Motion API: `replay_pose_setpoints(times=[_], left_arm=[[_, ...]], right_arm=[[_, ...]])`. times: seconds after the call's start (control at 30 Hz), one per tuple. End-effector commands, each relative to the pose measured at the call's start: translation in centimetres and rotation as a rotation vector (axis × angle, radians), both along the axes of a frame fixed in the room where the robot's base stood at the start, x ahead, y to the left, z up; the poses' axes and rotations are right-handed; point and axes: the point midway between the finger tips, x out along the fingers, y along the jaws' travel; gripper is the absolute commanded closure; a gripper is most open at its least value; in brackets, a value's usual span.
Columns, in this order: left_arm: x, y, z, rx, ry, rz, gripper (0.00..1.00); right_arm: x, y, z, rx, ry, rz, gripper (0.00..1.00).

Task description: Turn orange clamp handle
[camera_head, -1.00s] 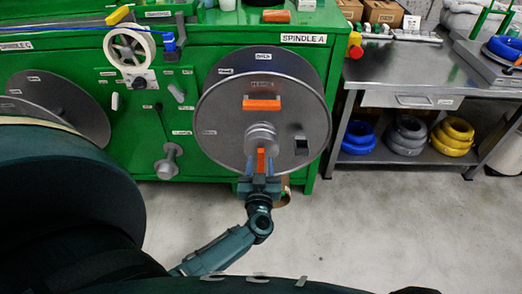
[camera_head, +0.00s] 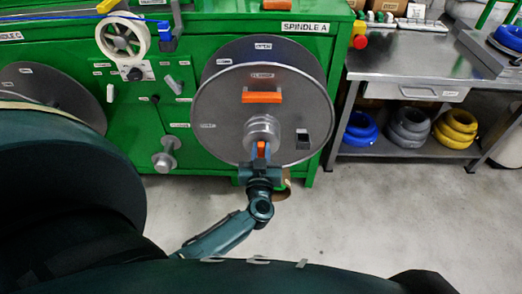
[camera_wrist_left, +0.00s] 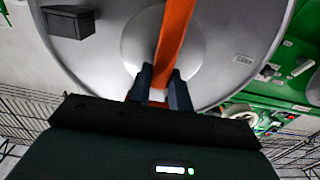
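The orange clamp handle (camera_head: 261,150) stands out from the hub (camera_head: 262,130) of the round grey flange (camera_head: 215,110) on Spindle A. In the left wrist view, the handle (camera_wrist_left: 174,35) runs as an orange bar down between my fingers. My left gripper (camera_head: 260,160) comes from below, and its fingers lie close against both sides of the handle. It also shows in the left wrist view (camera_wrist_left: 160,88), where the fingertips partly hide the handle's lower end. A separate orange block (camera_head: 262,97) is on the upper flange face. My right gripper is not in view.
The green machine cabinet (camera_head: 310,50) stands behind the flange. A steel bench (camera_head: 400,62) is to the right, with blue, grey and yellow coils (camera_head: 455,128) on its lower shelf. A white reel (camera_head: 123,38) is at upper left. Floor is clear at lower right.

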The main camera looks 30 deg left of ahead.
Motion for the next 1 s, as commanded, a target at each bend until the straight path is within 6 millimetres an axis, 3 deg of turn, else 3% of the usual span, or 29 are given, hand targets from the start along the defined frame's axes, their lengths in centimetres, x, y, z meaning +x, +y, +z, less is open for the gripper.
replay_pose_setpoints(times=[0.2,0.67,1.0], left_arm=[[0.0,0.0,0.0,0.000,0.000,0.002,1.00],[0.0,0.1,0.1,0.013,0.009,0.003,1.00],[0.1,1.0,0.5,0.146,0.093,0.003,1.00]], right_arm=[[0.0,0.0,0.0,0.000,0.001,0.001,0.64],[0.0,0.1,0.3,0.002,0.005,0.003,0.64],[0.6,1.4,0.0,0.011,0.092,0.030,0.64]])
